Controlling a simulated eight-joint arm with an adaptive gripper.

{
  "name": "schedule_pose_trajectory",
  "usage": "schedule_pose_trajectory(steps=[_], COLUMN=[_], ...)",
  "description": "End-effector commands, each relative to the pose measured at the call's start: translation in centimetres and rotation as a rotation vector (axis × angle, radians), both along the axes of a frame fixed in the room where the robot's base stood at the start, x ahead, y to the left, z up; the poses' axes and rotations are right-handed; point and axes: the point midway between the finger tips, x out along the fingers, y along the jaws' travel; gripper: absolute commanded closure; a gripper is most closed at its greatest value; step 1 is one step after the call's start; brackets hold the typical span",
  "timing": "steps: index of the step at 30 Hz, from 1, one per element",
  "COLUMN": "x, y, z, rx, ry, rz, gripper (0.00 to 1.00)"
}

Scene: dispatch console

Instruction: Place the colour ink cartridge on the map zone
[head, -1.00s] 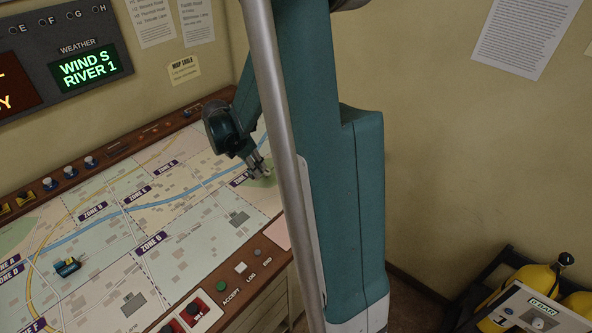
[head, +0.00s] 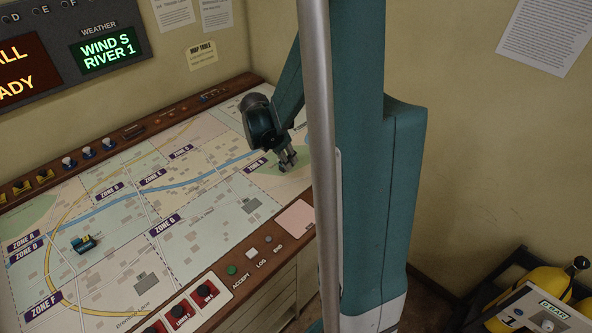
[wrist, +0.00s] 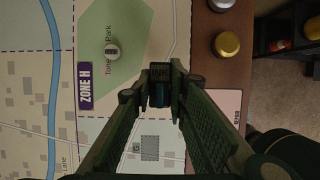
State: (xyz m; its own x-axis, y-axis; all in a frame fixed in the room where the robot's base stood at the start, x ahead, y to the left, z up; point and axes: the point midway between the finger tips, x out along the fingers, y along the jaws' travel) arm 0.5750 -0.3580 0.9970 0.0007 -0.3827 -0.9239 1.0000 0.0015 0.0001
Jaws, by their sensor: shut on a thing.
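My gripper (head: 288,164) is shut on a small dark cartridge (wrist: 158,72) with a pale "INK" marking and a blue part below, seen between the fingertips in the wrist view. In the head view it is too small to make out in the jaws. The gripper (wrist: 160,88) points down over the right end of the map table (head: 205,225), by the green park area. In the wrist view the cartridge lies right of the "ZONE H" label (wrist: 85,83), near the lower edge of the green patch (wrist: 135,30). Its height above the map is unclear.
A small grey piece (wrist: 112,50) is on the green patch, up and left of the cartridge. A small blue-and-yellow toy vehicle (head: 85,242) stands on the map's left part. Buttons (head: 203,291) line the wooden front edge. The map between is largely clear.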

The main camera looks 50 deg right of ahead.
Motion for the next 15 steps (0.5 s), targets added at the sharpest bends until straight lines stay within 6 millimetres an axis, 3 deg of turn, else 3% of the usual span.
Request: schedule_pose_trajectory(steps=[9, 15], x=[0.1, 0.1], y=[0.0, 0.0], z=[-3.7, -4.9], rx=[0.000, 0.000], ry=[0.000, 0.000], rz=[0.000, 0.000], gripper=[0.96, 0.96])
